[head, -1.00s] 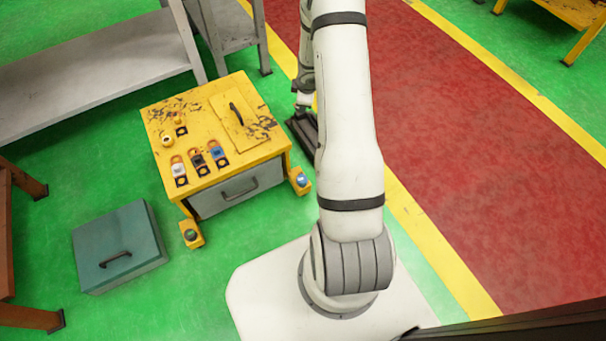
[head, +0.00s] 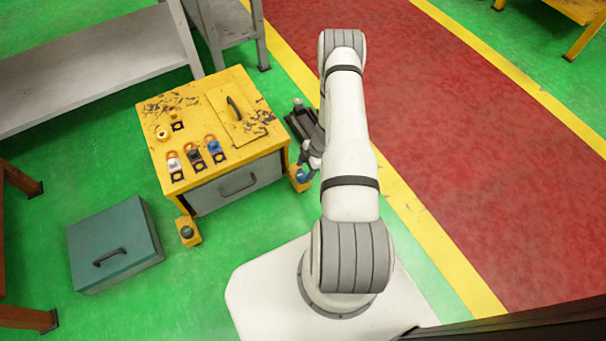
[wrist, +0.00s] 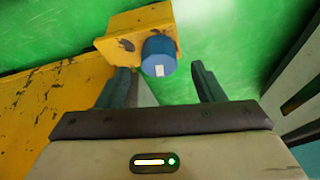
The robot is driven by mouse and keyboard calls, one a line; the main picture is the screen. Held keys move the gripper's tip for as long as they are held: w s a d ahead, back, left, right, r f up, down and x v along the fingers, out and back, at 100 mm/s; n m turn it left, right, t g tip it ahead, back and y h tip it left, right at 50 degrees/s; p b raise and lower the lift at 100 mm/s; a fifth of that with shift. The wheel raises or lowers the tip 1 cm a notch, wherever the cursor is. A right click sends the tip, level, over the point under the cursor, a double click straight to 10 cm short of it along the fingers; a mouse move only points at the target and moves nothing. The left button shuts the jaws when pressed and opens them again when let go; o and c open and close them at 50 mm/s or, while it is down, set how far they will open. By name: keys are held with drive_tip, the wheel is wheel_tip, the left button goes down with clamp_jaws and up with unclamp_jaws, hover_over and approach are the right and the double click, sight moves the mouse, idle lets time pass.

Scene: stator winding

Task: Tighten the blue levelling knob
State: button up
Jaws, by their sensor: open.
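The blue levelling knob (head: 302,175) sits on a yellow foot bracket at the near right corner of the yellow cabinet (head: 262,150). In the wrist view the knob (wrist: 159,56) is a blue cylinder with a pale mark on its face, on its worn yellow bracket (wrist: 122,30). My gripper (wrist: 164,75) is open, with its two dark fingers pointing at the knob. The knob appears between and a little beyond the fingertips, apart from both. In the head view my gripper (head: 308,158) is close to the knob and partly hidden by my arm.
A green knob (head: 187,232) is on the cabinet's other near foot. A teal box (head: 115,245) with a handle lies on the green floor. The cabinet top carries several small coloured parts.

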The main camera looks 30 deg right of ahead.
drive_tip(key=shift+x, duration=1.05)
drive_tip(key=shift+c, duration=0.2)
drive_tip(key=c, duration=0.9)
drive_tip(key=shift+c, duration=0.2)
